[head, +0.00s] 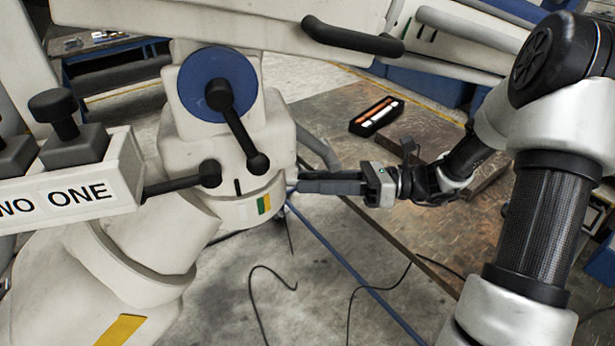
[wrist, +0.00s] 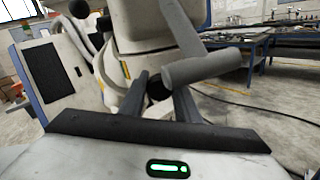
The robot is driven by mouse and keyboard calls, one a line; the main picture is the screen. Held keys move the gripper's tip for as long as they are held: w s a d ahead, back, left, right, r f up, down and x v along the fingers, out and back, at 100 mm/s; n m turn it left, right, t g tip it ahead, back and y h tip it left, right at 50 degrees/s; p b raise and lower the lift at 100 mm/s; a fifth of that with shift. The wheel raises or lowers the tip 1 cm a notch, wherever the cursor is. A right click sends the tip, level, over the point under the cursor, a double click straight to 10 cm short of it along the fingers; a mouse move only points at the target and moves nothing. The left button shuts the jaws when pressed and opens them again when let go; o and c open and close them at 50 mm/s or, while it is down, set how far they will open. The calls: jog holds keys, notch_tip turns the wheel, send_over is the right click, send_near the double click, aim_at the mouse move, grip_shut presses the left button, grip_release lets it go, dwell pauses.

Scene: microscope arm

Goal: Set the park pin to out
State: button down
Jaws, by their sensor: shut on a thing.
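My gripper (head: 300,186) reaches in from the right in the head view, its fingertips at the right side of the white collar (head: 235,208) low on the microscope column. In the wrist view my gripper (wrist: 160,90) has its two dark fingers close around a dark round knob (wrist: 158,87), which looks like the park pin. The gripper is shut on it. In the head view the knob is hidden by the fingers and collar, so how far it stands out cannot be told. The collar carries a green and yellow mark (head: 264,204) and a short black line.
A grey cylindrical bar (wrist: 202,68) crosses just above and right of the fingers in the wrist view. A blue-faced joint (head: 207,84) with black levers stands above the collar. A dark box (head: 376,115) lies on the brown bench behind. Cables run on the floor.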

jog(key=c, duration=1.3)
grip_release()
jog(key=shift+c, duration=0.2)
jog(key=d+b, duration=0.1)
jog(key=d, duration=1.6)
jog(key=shift+s+d, duration=0.2)
jog(key=shift+s, duration=0.25)
jog(key=s+a+r+n+g+h+p, duration=0.1)
jog(key=s+a+r+n+g+h, duration=0.15)
jog(key=s+a+n+h, duration=0.75)
jog(key=s+d+r+n+t+h+p, duration=0.1)
jog(key=s+d+r+n+t+h, duration=0.2)
jog(key=n, duration=0.9)
jog(key=s+r+t+h, duration=0.3)
jog(key=r+t+h, duration=0.1)
jog(key=h, duration=0.1)
jog(key=shift+d+n, duration=0.25)
jog(key=shift+n, duration=0.05)
